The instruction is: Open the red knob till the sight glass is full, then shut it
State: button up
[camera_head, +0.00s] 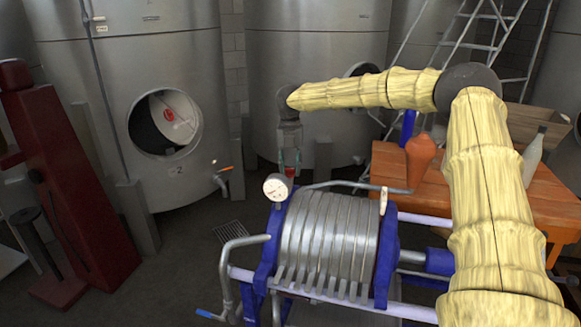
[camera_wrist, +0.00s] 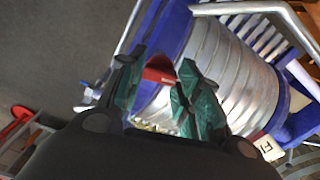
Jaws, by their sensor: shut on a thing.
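My gripper (camera_head: 289,160) points down over the left end of the blue-framed plate filter (camera_head: 325,240), just behind its round gauge. Its fingers are shut on the red knob (camera_head: 291,172), of which only a small part shows below the fingertips. In the wrist view the green-padded fingers of my gripper (camera_wrist: 160,70) stand either side of the red knob (camera_wrist: 158,76), with the silver plates close behind. I cannot make out the sight glass or its level in either view. How far the knob is turned cannot be told.
A white-faced gauge (camera_head: 277,187) and bent metal pipes (camera_head: 240,243) stand close to my gripper. An orange wooden table (camera_head: 395,180) with an orange-brown vessel (camera_head: 420,158) and a pale bottle (camera_head: 534,155) is at right. Steel tanks (camera_head: 315,80) line the back. Floor at left centre is free.

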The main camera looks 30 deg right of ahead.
jog(key=shift+w+r+m, duration=0.1)
jog(key=shift+r+m, duration=0.05)
jog(key=shift+m, duration=0.55)
jog(key=shift+d+m, duration=0.1)
jog(key=shift+m, duration=0.2)
jog(key=o, duration=1)
notch_tip(320, 180, up, 12)
jog(key=shift+f, duration=0.1)
